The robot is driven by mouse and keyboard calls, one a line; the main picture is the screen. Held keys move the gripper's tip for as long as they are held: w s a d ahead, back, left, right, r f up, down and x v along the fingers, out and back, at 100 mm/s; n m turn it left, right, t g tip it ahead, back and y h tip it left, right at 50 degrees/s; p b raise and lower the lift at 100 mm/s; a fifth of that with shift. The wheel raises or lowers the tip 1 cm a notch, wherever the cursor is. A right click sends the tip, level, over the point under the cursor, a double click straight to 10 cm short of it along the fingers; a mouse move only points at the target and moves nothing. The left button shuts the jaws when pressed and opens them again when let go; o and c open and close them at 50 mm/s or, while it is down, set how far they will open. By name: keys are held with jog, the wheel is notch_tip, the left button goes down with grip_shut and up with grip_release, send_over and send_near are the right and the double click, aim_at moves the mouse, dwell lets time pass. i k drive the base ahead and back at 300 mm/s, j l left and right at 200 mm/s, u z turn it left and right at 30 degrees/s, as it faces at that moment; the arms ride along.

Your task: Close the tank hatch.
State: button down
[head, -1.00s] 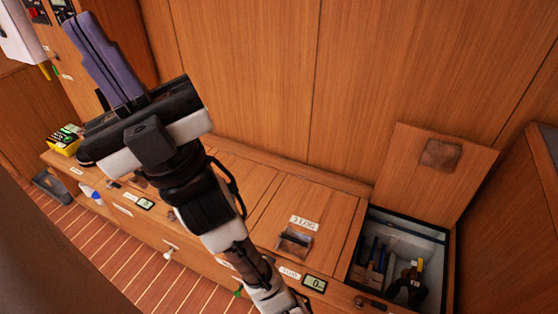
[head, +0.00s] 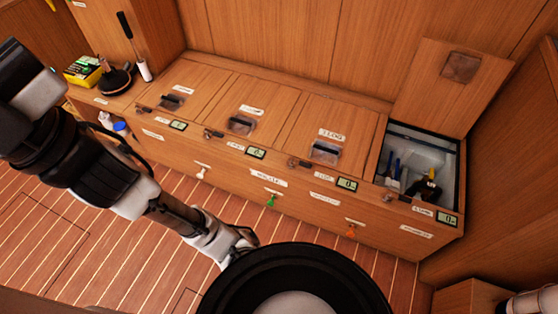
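The open hatch is the rightmost one on the long wooden bench. Its wooden lid (head: 432,90) stands tilted up against the back wall, with a brownish recessed square near its top. Below it is the open compartment (head: 447,160), pale inside with a dark rim. It holds blue-handled tools and a black and yellow item. My arm reaches from the bottom middle to the left edge, well away from the hatch.
Three closed lids with dark handles (head: 241,122) lie left of the opening. Small displays and latches line the front edge. A yellow-green box (head: 83,70) and a dark brush-like tool sit at the bench's left end. The striped floor (head: 250,215) before the bench is clear.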

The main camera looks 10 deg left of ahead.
aim_at(445, 87)
jog(key=i+j, duration=0.15)
jog(key=i, duration=0.25)
jog(key=i+j, duration=0.1)
jog(key=i, duration=0.3)
jog(key=i+j, duration=0.15)
jog(key=i, duration=0.25)
